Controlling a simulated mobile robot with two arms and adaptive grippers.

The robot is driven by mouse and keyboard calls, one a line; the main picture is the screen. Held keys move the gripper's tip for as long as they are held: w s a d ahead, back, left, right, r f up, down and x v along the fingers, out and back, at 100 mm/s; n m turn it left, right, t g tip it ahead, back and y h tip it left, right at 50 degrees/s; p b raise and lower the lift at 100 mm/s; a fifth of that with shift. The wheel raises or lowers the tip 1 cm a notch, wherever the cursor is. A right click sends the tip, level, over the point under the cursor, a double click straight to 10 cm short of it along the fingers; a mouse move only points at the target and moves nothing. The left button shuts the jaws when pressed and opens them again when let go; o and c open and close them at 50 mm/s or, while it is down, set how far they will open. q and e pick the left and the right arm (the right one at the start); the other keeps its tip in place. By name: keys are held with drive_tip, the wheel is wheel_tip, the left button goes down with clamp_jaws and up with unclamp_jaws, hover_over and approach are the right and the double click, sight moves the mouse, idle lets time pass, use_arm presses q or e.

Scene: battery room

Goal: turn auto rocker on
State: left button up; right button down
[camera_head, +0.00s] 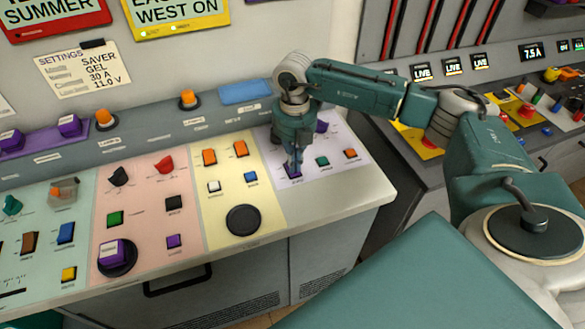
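My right gripper (293,158) points down at the right end of the console, over the lavender panel (340,167). Its fingers look closed together, with nothing held. The fingertips are at a small purple rocker (293,174), which is partly hidden behind them. I cannot tell whether they touch it or which way it is tipped. Its label is too small to read, so I cannot confirm that it is the auto rocker. A green switch (322,161) and an orange switch (351,154) sit to its right. My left gripper is not in view.
A purple knob (322,126) stands close behind the gripper. The yellow panel (214,227) to the left carries orange, white and blue switches and a round black button (243,220). Another console (480,100) stands at the right, beyond a gap.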

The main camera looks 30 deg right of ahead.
drive_tip(key=shift+s+f+b, duration=0.1)
drive_tip(key=shift+f+b, duration=0.25)
drive_tip(key=shift+f, duration=0.15)
idle(0.3)
drive_tip(key=shift+r+p, duration=0.65)
drive_tip(key=shift+r, duration=0.15)
drive_tip(key=shift+r+p, duration=1.65)
drive_tip(key=shift+r, duration=1.05)
drive_tip(key=shift+f, duration=0.1)
